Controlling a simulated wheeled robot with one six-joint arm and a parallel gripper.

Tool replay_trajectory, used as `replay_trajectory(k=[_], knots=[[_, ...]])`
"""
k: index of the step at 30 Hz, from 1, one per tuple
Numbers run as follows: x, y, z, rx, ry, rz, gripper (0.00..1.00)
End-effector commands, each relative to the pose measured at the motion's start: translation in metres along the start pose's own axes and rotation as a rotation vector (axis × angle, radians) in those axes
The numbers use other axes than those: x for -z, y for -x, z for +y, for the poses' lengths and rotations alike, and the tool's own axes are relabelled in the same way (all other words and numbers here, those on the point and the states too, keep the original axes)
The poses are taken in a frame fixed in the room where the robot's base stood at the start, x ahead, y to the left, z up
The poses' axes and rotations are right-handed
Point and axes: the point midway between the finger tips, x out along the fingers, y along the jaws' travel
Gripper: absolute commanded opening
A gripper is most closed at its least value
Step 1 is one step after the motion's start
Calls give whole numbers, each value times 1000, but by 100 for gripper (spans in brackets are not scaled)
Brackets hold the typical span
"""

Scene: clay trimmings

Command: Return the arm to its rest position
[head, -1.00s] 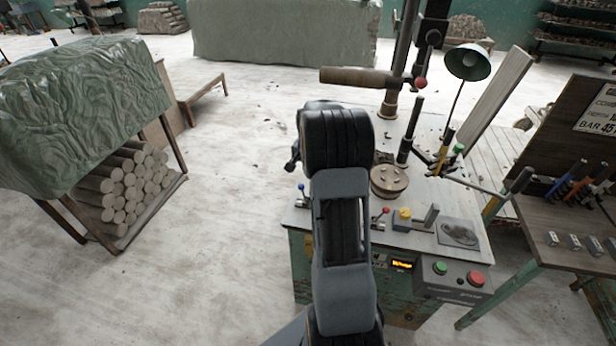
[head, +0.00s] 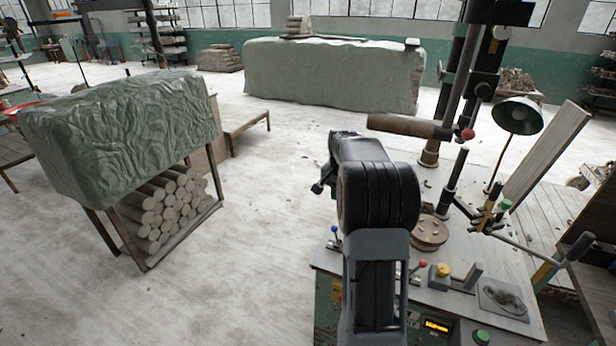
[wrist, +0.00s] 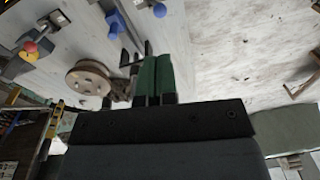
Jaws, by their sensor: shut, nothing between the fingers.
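My gripper (wrist: 156,62) shows in the wrist view as two green fingers side by side, shut with nothing between them. In the head view my arm rises from the bottom, right of centre, folded, and my gripper (head: 319,187) is a small dark shape at its far left side, mostly hidden behind the wrist. The gripper is in the air, apart from the machine bench (head: 455,300). A round wooden disc (head: 429,232) on the bench is just right of the arm, and in the wrist view the disc (wrist: 88,80) lies left of the fingers.
A drill-like machine with a wooden handle (head: 405,126) and a green lamp (head: 519,115) stand at the right. A rack of clay rolls (head: 165,208) under a green cover (head: 120,135) stands left. The pale floor between is clear.

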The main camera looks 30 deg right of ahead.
Motion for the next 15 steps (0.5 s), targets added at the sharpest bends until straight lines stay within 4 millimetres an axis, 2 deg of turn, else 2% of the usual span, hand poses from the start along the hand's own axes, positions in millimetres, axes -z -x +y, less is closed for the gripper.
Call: replay_trajectory(k=[9,12,14,15], knots=[[1,-3,0,3,65,8,0],[-16,-23,11,-17,155,-28,0],[-34,-22,16,-19,222,-32,0],[-50,-19,16,-17,277,-31,0]])
